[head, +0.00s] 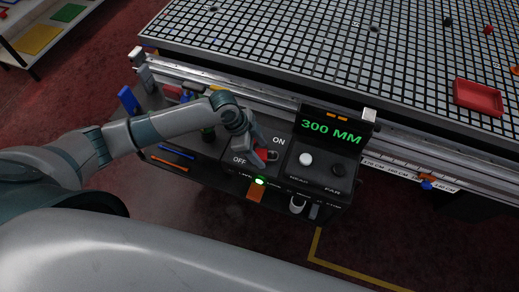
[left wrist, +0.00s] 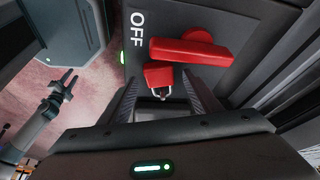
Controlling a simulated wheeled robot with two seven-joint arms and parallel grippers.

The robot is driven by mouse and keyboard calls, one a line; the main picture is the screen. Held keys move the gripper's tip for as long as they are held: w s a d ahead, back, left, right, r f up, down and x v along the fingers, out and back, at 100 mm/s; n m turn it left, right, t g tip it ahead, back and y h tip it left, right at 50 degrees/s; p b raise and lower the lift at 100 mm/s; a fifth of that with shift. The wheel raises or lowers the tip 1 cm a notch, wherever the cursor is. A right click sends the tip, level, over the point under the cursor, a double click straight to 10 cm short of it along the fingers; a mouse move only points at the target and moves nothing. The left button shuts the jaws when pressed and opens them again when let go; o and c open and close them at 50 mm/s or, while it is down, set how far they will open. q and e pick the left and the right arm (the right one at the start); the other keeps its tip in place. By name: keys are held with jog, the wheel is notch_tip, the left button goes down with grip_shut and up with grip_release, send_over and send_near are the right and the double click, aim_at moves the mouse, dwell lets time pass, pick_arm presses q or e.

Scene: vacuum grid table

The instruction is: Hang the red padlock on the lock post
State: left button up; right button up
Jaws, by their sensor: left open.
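In the left wrist view a small red padlock (left wrist: 158,74) with a metal shackle (left wrist: 166,92) sits beside the red switch handle (left wrist: 195,50), by the word OFF. My left gripper (left wrist: 162,95) is open, with one finger on each side of the padlock. I cannot tell whether they touch it. In the head view the left gripper (head: 262,152) is over the control panel, with red showing at the handle (head: 270,155). The lock post cannot be made out, so I cannot tell whether the shackle is around it. My right gripper (left wrist: 66,82) shows small in the left wrist view, its fingers apart.
A red tray (head: 478,97) is at far right.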

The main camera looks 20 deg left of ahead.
pick_arm(q)
jog(key=shift+r, duration=0.1)
jog(key=shift+a+r, duration=0.3)
jog(key=shift+r, duration=0.25)
jog(key=b+v, duration=0.3)
jog(key=v, duration=1.3)
jog(key=shift+s+d, duration=0.1)
jog(key=shift+s, duration=0.05)
